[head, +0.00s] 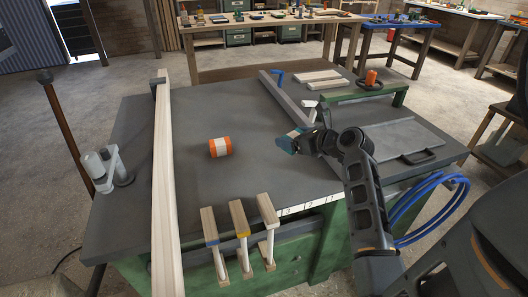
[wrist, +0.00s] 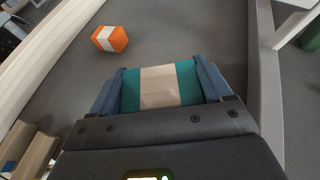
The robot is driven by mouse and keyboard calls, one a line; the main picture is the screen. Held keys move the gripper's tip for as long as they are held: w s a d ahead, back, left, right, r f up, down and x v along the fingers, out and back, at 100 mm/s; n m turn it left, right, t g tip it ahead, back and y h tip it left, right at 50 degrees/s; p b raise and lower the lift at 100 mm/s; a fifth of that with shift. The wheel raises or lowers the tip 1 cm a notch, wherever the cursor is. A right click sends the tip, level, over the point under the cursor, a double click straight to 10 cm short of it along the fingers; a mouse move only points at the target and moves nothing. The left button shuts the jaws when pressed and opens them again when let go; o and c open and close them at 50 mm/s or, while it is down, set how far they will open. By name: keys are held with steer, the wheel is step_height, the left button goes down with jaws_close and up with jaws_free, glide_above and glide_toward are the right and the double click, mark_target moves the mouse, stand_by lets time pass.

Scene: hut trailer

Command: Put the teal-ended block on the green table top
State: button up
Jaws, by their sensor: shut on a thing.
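My gripper (head: 296,140) is shut on the teal-ended block (wrist: 158,88), which has a cream middle band between two teal ends. In the wrist view the block lies across between the two blue-grey fingers. In the head view only a small teal part of the block (head: 286,145) shows, the rest hidden by the gripper. The table top (head: 190,195) looks dark grey, on a green base (head: 330,240). The block is over its middle; I cannot tell whether it touches the surface.
An orange-ended block (head: 220,147) lies on the table to the left. A long pale beam (head: 164,180) runs along the left side, and a grey rail (head: 285,95) runs behind my gripper. A small green bench (head: 365,95) stands at the back right.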

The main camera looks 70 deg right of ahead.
glide_above(271, 168)
step_height(271, 168, down, 4)
steer(key=shift+s+r, duration=0.1)
steer(key=shift+a+f, duration=0.1)
steer(key=shift+f, duration=1.95)
steer(key=shift+f, duration=0.15)
steer(key=o, duration=1)
steer(key=v, duration=1.2)
